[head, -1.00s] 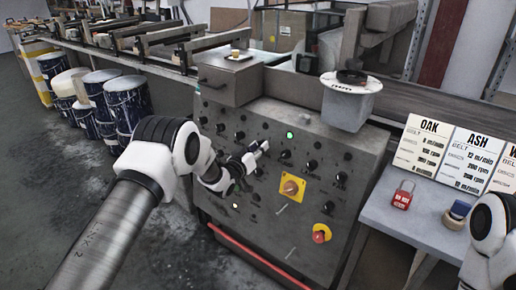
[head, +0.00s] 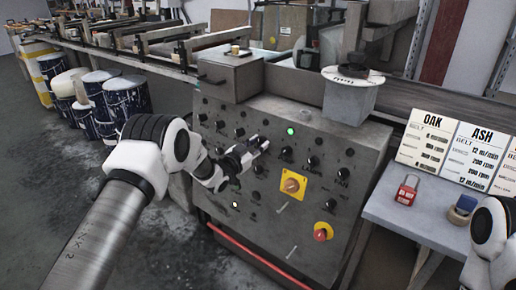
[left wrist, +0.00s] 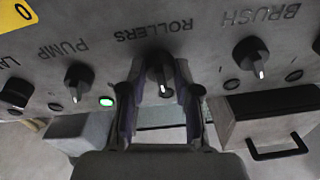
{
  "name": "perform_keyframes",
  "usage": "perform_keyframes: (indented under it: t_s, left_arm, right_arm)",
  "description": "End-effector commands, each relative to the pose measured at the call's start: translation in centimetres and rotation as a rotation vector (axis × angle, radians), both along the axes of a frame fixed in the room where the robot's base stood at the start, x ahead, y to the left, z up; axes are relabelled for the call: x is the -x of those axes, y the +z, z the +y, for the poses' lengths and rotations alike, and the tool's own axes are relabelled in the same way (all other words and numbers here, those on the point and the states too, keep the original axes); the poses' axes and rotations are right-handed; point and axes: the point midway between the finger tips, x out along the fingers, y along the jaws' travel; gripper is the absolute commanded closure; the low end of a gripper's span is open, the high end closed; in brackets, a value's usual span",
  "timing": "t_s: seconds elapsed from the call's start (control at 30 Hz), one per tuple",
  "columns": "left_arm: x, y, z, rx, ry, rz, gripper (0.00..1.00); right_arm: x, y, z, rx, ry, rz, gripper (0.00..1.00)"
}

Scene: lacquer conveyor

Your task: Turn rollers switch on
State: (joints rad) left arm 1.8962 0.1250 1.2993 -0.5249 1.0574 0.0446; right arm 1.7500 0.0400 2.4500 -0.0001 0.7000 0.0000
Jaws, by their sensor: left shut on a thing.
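The rollers switch (left wrist: 161,78) is a dark round knob with a white pointer mark, under the upside-down word ROLLERS in the left wrist view. The mark points toward the bottom of that picture. My left gripper (left wrist: 159,92) has one finger on each side of the knob and is shut on it. In the head view my left gripper (head: 258,147) is at the upper middle of the grey control panel (head: 270,232), covering the knob. My right gripper is out of view; only part of that arm shows at the right edge.
Neighbouring knobs are PUMP (left wrist: 78,82) and BRUSH (left wrist: 251,57). A green lamp (head: 290,131) glows near the pump knob. A yellow-plated switch (head: 292,185) and red button (head: 322,232) sit lower. A grey box (head: 230,78) stands above the panel; a side table holds a red padlock (head: 406,190).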

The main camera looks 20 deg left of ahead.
Motion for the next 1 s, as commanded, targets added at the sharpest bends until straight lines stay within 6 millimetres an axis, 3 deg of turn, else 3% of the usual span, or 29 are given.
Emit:
perform_keyframes:
  t_s: [0.5, 1.0]
  left_arm:
    - [-0.1, 0.0, 0.2, -0.396, -0.076, -0.144, 1.0]
    - [-0.1, 0.1, 0.2, -0.524, -0.101, -0.191, 1.0]
  right_arm:
    - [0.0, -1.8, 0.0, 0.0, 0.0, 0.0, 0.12]
    - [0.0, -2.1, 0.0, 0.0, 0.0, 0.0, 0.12]
